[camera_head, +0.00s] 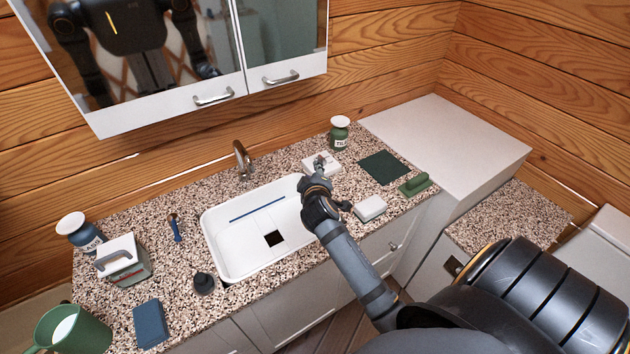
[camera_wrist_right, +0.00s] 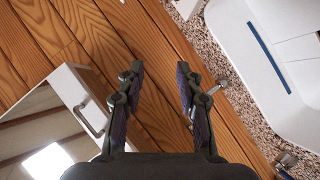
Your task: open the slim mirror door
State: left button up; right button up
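The slim mirror door (camera_head: 283,35) is the narrow right-hand door of the white wall cabinet, beside a wider mirror door (camera_head: 160,60). It looks shut, flush with its neighbour. Its bar handle (camera_head: 280,77) is at the bottom edge. My right gripper (camera_head: 320,162) is over the counter beside the sink's right end, below and right of the handle, not touching it. In the right wrist view my gripper (camera_wrist_right: 158,74) is open and empty, pointing at the wood wall. The slim door's handle (camera_wrist_right: 92,122) shows to its left there. My left gripper is not in view.
The sink (camera_head: 255,225) and tap (camera_head: 242,160) are below the cabinet. A green-labelled jar (camera_head: 339,134), dark cloth (camera_head: 385,167), green brush (camera_head: 415,184) and white block (camera_head: 370,207) are near my right gripper. Wall space between cabinet and counter is clear.

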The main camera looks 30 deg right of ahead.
jog(key=shift+s+a+f+m, duration=0.2)
jog(key=shift+s+f+m, duration=0.1)
jog(key=shift+s+f, duration=0.4)
jog(key=shift+w, duration=0.1)
